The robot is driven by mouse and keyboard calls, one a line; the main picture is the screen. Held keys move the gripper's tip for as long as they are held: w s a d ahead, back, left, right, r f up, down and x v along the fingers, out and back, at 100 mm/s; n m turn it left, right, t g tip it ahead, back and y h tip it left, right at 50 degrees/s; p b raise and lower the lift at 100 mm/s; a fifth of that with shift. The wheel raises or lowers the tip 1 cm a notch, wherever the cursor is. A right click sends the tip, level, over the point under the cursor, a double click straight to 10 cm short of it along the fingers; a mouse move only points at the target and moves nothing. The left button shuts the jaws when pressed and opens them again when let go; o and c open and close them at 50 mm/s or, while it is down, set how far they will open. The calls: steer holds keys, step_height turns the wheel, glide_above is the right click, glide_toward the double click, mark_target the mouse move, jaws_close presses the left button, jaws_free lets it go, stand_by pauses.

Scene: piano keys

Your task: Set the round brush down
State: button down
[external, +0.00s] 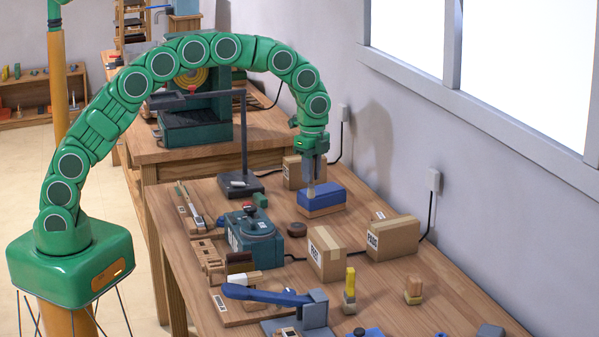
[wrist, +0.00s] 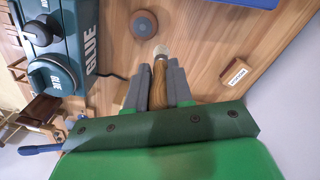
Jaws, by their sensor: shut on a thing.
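My gripper (external: 313,180) points down over the far part of the workbench and is shut on the round brush. In the wrist view the brush's wooden handle (wrist: 158,82) sits between the grey fingers (wrist: 157,88), with its pale round tip (wrist: 161,51) beyond them. In the external view the pale brush end (external: 311,191) shows below the fingers, in front of the blue-topped wooden block (external: 322,198). I cannot tell whether the tip touches anything. The upper handle is hidden by the gripper.
A brown round disc (wrist: 144,23) lies near the brush tip. The teal glue box (external: 255,238) stands to the left, cardboard boxes (external: 326,253) nearer the camera.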

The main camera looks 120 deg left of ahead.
steer(key=shift+w+a+f, duration=0.9)
steer(key=shift+w+f, duration=0.1)
steer(key=shift+f, duration=0.75)
steer(key=shift+w+a+f, duration=0.85)
steer(key=shift+w+f, duration=0.15)
steer(key=shift+f, duration=0.7)
steer(key=shift+w+a+f, duration=0.9)
steer(key=shift+w+f, duration=0.1)
steer(key=shift+f, duration=0.75)
steer(key=shift+f, duration=0.15)
steer(key=c, duration=1)
jaws_free()
steer(key=r, duration=1.2)
steer(key=shift+a+r, duration=0.2)
